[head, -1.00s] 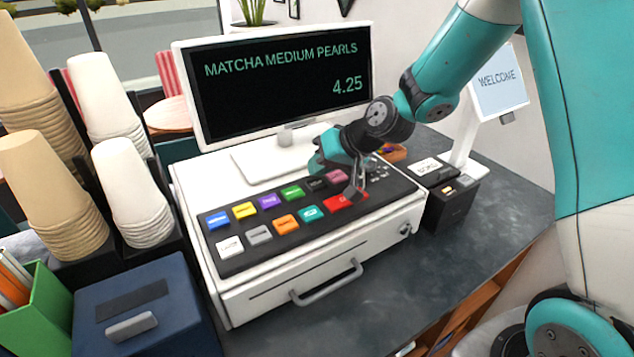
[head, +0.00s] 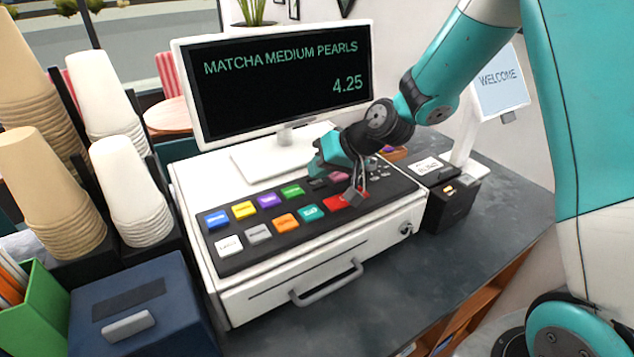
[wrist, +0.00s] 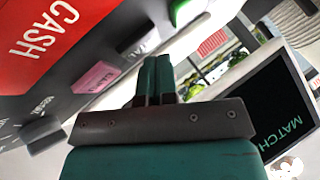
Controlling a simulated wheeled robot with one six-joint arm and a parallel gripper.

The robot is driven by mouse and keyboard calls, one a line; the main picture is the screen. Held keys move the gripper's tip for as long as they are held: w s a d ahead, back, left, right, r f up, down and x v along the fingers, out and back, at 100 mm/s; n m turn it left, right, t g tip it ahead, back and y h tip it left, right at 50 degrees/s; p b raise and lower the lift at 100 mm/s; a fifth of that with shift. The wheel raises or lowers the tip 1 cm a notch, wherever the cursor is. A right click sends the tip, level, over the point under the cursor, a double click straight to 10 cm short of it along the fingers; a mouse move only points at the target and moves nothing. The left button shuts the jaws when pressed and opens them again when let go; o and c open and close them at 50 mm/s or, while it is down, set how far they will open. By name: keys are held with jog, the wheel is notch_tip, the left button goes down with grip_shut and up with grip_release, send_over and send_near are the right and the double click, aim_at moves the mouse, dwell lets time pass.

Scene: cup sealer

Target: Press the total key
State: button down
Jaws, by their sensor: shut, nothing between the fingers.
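A dark key, partly hidden, lies between the green key and the pink key in the back row of the register keypad; its lettering seems to end in "TAL". I take it as the total key (head: 317,184); it also shows in the wrist view (wrist: 138,42), behind my fingertips. My gripper (head: 354,197) is shut and empty, pointing down over the right part of the keypad near the red CASH key (head: 338,203). In the wrist view my closed fingers (wrist: 155,68) stand in front of the keypad. I cannot tell whether they touch a key.
The keypad (head: 240,262) sits on a white register with a drawer. A screen (head: 285,85) behind reads "MATCHA MEDIUM PEARLS 4.25". A card reader (head: 452,205) stands right, cup stacks (head: 130,190) left.

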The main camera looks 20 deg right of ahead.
aim_at(318, 181)
jog(key=shift+f+b, duration=0.4)
jog(key=shift+f, duration=0.05)
dwell(0.4)
dwell(0.3)
jog(key=shift+r+p, duration=0.6)
jog(key=shift+r, duration=0.25)
jog(key=shift+r+p, duration=1.8)
jog(key=shift+r, duration=0.8)
jog(key=shift+f, duration=0.1)
